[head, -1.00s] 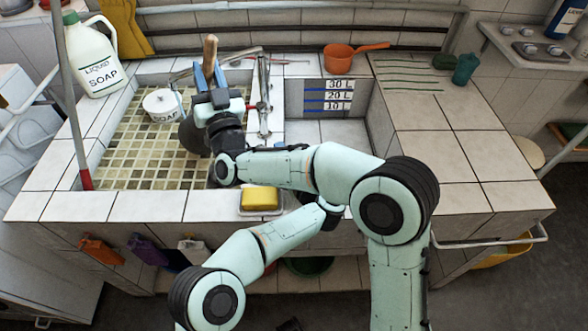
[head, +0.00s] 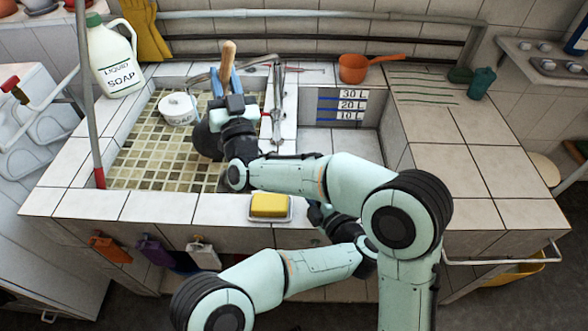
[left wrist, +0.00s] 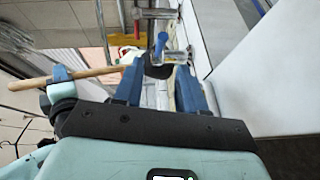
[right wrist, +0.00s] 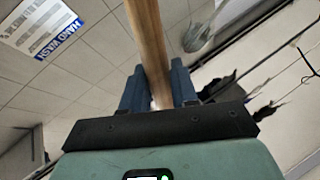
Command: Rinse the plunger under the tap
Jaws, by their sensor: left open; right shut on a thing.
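The plunger has a pale wooden handle (head: 229,50) and a dark cup (head: 204,138), partly hidden by my right wrist. My right gripper (head: 229,80) is shut on the handle, holding the plunger upright over the tiled left basin. The handle runs between its fingers in the right wrist view (right wrist: 148,40). The metal tap (head: 276,100) stands right of the plunger. My left gripper (left wrist: 160,88) is open near the tap's blue lever (left wrist: 161,44); I cannot tell if they touch. It is hidden behind my right forearm in the head view. No running water is discernible.
A white soap pot (head: 177,109) stands in the left basin (head: 150,150). A yellow sponge (head: 270,205) lies on the front ledge. A soap jug (head: 112,60) and red-ended pole (head: 98,177) are at left. The marked right basin (head: 330,138) looks empty. An orange pan (head: 354,68) is behind.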

